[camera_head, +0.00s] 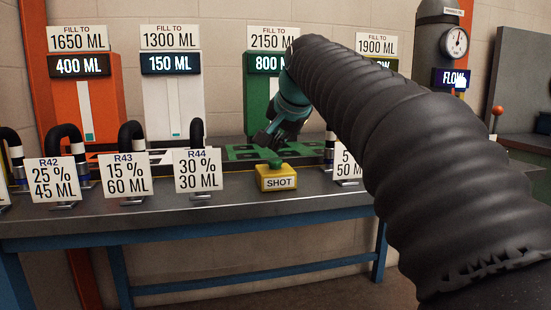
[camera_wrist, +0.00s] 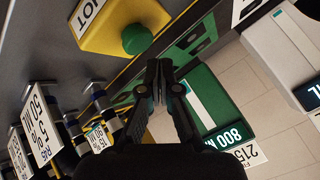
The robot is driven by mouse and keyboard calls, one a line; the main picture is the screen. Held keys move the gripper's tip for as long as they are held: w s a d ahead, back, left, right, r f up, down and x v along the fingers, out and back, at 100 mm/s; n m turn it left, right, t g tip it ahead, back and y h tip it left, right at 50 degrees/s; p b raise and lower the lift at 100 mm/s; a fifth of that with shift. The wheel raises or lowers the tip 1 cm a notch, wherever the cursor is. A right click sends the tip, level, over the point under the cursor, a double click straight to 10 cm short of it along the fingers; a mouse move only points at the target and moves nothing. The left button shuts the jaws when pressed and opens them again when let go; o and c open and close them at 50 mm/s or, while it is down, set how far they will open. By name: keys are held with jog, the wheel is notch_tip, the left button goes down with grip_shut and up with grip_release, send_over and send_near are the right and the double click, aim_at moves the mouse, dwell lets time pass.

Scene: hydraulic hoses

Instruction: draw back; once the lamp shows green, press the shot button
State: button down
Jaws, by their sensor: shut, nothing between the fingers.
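The yellow shot box (camera_head: 276,183) with its green button (camera_head: 275,163) on top stands at the bench's front edge. It also shows at the top of the wrist view, with the box (camera_wrist: 95,30) and its button (camera_wrist: 136,39). My gripper (camera_head: 265,141) is above and slightly behind the button in the head view, fingers pointing down. In the wrist view my gripper (camera_wrist: 158,64) has its fingers together, empty, just beside the button. A small pale shape (camera_head: 460,82) shows at the FLOW sign (camera_head: 447,78); I cannot tell whether it is the lamp, and I see no green there.
Black hoses stand along the bench (camera_head: 150,213) behind signs such as R44 (camera_head: 198,170). Orange, white and green tanks line the back, with the green one (camera_head: 257,105) reading 800 ML. A gauge (camera_head: 454,42) is at upper right. My sleeved arm hides the bench's right part.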

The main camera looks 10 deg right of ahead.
aim_at(277, 161)
jog(key=shift+r+p, duration=1.15)
jog(key=shift+r, duration=1.1)
